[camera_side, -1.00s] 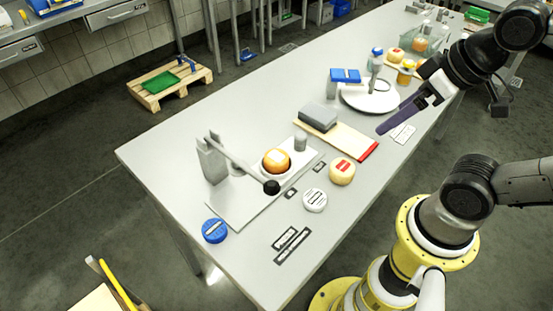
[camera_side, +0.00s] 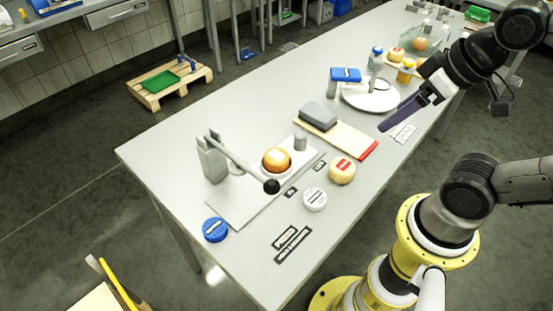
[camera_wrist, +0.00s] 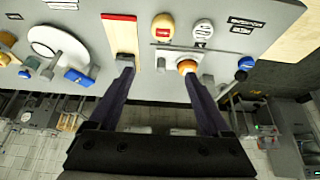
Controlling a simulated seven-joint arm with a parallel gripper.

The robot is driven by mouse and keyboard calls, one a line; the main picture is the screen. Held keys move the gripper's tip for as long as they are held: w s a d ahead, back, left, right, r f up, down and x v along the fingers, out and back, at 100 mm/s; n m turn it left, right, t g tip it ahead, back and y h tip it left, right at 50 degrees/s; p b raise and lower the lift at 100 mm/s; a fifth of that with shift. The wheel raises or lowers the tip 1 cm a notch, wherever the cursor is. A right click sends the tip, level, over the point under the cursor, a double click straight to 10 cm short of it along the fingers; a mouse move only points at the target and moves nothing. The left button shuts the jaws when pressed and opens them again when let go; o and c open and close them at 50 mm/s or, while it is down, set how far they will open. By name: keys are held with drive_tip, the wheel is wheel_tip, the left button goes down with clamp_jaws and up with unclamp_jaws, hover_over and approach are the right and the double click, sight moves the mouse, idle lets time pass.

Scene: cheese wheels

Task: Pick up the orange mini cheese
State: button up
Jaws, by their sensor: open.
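An orange mini cheese (camera_side: 277,161) with a pale label sits in a round holder on the grey board of a lever device. It also shows in the wrist view (camera_wrist: 187,66), close to the right finger's tip in the picture. A second orange round thing (camera_side: 420,44) stands at the far end of the table. My gripper (camera_side: 384,128) is over the table's right edge, near the white turntable and well away from the cheese on the board.
The lever arm (camera_side: 238,163) reaches across in front of the orange cheese. A yellow cheese (camera_side: 342,171), a white round (camera_side: 315,199) and a blue round (camera_side: 215,229) lie nearby. A wooden board with a grey block (camera_side: 318,115) and a white turntable (camera_side: 355,98) stand farther back.

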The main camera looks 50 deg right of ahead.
drive_tip(key=m+y, duration=0.6)
drive_tip(key=m, duration=2.1)
hover_over(281, 155)
drive_tip(key=s+d, duration=0.7)
wheel_tip(281, 155, down, 9)
drive_tip(key=shift+t, duration=0.4)
drive_tip(key=x, duration=0.7)
drive_tip(key=shift+w+a, duration=0.35)
drive_tip(key=shift+a, duration=0.15)
drive_tip(key=shift+x, duration=2.85)
drive_tip(key=c, duration=1.1)
